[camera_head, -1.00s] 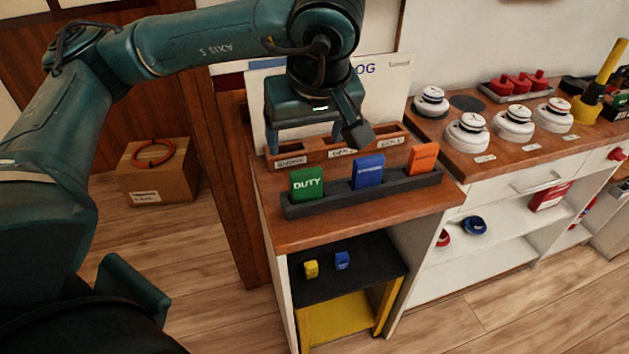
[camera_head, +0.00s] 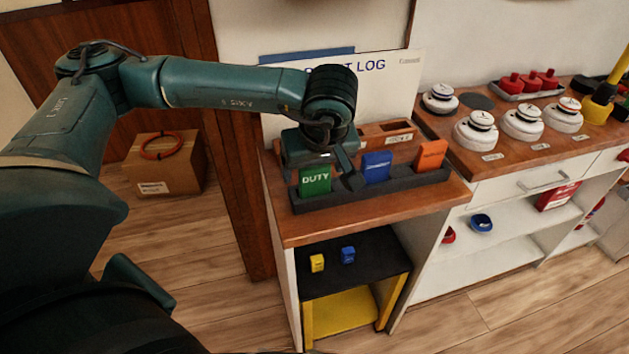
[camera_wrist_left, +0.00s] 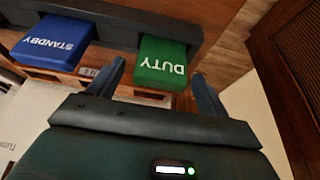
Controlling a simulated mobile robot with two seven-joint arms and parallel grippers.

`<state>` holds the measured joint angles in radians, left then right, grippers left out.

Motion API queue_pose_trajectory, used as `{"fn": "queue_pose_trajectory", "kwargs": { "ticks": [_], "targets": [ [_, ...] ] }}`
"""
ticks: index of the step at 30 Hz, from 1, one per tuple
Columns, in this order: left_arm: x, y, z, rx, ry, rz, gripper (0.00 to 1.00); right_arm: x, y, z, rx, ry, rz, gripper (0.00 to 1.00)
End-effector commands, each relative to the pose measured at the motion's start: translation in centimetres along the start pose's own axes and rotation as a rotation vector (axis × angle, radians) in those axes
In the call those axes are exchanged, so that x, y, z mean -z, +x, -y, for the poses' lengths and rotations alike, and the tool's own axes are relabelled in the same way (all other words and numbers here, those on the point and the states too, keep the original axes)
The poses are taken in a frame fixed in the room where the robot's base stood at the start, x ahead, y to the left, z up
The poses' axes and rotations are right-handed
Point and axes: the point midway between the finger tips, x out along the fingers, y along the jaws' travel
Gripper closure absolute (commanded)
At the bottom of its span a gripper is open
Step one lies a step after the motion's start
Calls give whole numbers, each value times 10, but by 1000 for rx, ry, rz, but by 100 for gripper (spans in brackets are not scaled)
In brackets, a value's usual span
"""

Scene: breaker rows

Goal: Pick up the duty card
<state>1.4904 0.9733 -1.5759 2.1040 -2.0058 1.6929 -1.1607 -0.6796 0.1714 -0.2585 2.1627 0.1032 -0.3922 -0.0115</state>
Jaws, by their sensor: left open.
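The green duty card (camera_head: 315,180) stands upright in the dark card rack (camera_head: 408,188) on the wooden counter, at the rack's left end. In the left wrist view the duty card (camera_wrist_left: 162,64) shows between the two fingers. My left gripper (camera_head: 326,182) is open around the card's sides, with a finger on each side; I cannot tell whether either finger touches it. The wrist view shows the left gripper (camera_wrist_left: 160,88) with a gap beside the card. My right gripper is not in view.
A blue standby card (camera_head: 377,167) and an orange card (camera_head: 431,154) stand in the same rack to the right. A wooden slotted tray (camera_head: 385,130) and a white log board (camera_head: 395,75) are behind. White round detectors (camera_head: 476,132) stand on the right counter.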

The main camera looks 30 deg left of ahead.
Motion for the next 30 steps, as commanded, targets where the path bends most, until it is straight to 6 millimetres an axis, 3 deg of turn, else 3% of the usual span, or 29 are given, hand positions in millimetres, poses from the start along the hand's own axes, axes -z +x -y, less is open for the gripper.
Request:
{"fn": "queue_pose_trajectory", "kwargs": {
  "ticks": [3,20,30],
  "targets": [
    [0,0,0,0,0,0,23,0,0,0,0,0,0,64],
    [0,0,0,1,0,1,69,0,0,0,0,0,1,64],
    [3,-8,0,0,-1,0,70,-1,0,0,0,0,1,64]
  ]
}}
